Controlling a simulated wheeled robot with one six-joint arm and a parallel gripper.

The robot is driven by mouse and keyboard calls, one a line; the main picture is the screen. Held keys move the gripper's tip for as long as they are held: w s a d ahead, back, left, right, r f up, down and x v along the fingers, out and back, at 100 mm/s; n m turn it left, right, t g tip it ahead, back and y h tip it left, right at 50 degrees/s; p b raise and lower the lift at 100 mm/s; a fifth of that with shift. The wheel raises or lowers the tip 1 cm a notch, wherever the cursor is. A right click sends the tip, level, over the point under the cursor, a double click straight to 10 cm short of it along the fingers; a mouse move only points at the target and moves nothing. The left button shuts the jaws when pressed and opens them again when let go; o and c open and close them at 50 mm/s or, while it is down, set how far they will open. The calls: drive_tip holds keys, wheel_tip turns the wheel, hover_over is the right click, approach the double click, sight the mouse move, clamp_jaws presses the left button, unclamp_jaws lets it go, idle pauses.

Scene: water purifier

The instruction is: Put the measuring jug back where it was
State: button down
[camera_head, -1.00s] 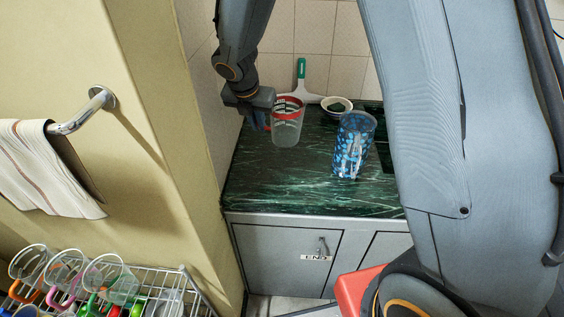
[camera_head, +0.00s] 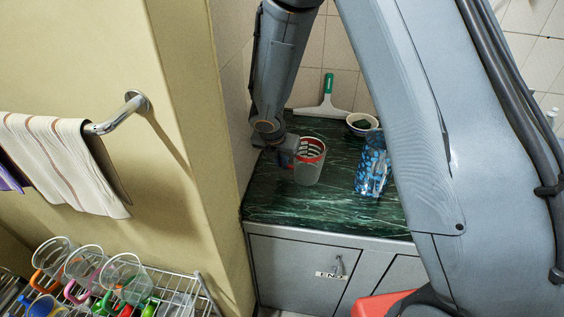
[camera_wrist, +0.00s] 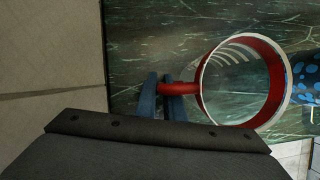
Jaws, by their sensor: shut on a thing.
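The measuring jug (camera_head: 310,168) is clear, with a red rim and red handle. It is upright over the left part of the dark green marble counter (camera_head: 290,205). I cannot tell whether its base touches the counter. My gripper (camera_head: 287,151) comes in from its left. In the wrist view, my gripper's blue fingers (camera_wrist: 160,97) are shut on the red handle (camera_wrist: 183,88). The jug's open red-rimmed mouth (camera_wrist: 268,62) faces the wrist camera, with scale marks inside.
A blue patterned tumbler (camera_head: 372,168) stands right of the jug. A green-handled squeegee (camera_head: 327,98) and a small bowl (camera_head: 361,122) are behind. The wall (camera_head: 225,100) is close on the left. A wire rack of mugs (camera_head: 190,287) and a towel (camera_head: 62,160) are nearer.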

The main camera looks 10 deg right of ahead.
drive_tip(key=shift+f, duration=0.15)
drive_tip(key=c, duration=1.9)
unclamp_jaws()
drive_tip(key=shift+o, duration=0.2)
drive_tip(key=shift+r, duration=0.2)
